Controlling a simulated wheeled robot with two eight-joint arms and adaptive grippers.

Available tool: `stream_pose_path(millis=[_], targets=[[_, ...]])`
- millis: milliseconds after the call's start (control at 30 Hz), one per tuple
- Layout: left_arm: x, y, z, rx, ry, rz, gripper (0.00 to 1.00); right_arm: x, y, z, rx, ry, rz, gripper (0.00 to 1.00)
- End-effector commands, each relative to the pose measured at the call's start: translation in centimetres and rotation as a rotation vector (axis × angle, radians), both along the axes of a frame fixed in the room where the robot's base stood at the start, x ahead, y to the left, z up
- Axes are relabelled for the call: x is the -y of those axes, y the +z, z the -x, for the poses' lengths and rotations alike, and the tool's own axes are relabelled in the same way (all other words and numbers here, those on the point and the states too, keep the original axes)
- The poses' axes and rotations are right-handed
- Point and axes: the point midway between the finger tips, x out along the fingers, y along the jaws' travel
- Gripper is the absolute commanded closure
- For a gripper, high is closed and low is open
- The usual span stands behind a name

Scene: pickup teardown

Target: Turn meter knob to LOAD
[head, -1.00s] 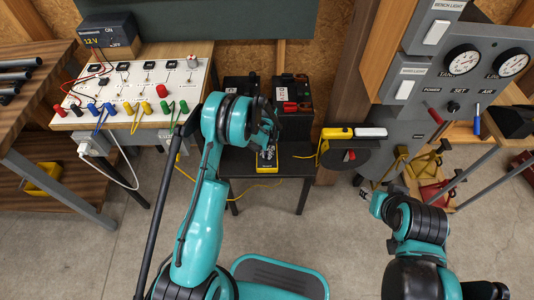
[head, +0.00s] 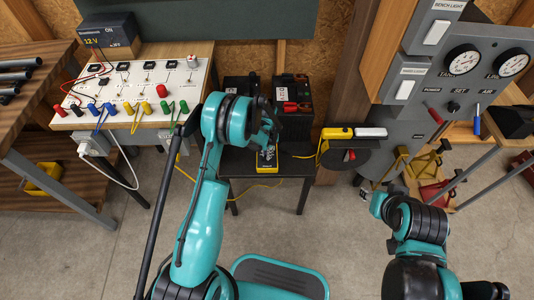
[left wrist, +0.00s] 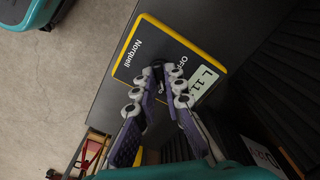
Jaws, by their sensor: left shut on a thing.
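The meter (head: 266,169) is a dark box with a yellow rim on the small black table. In the left wrist view, the meter (left wrist: 133,62) shows the name "Norquell", the word "OFF" and a pale display (left wrist: 204,82) with partly readable characters. My left gripper (left wrist: 158,72) is shut on the dark meter knob (left wrist: 157,65); its fingertips hide most of the knob, so I cannot tell where it points. My left gripper and forearm cover part of the meter in the head view. My right gripper (head: 366,195) is low at the right, away from the meter; its fingers are too small to judge.
Two dark batteries (head: 293,97) stand behind the meter. A yellow cable (head: 245,184) runs over the black table (head: 290,164). A terminal board (head: 125,112) is at the left, and a grey panel with gauges (head: 463,60) is at the right.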

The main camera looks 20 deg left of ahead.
Motion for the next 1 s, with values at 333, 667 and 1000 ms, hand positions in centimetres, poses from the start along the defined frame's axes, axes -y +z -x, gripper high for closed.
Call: stream_pose_path(millis=[333, 667, 1000], targets=[[0.1, -0.2, 0.1, -0.003, -0.001, 0.002, 0.69, 0.0, -0.1, 0.0, 0.000, 0.000, 0.000, 0.60], [0.1, -0.1, 0.1, -0.001, 0.000, 0.000, 0.53, 0.0, 0.0, 0.0, 0.000, 0.000, 0.000, 0.60], [0.0, 2.9, 0.1, 0.000, 0.000, 0.001, 0.53, 0.0, 0.0, 0.0, 0.000, 0.000, 0.000, 0.60]])
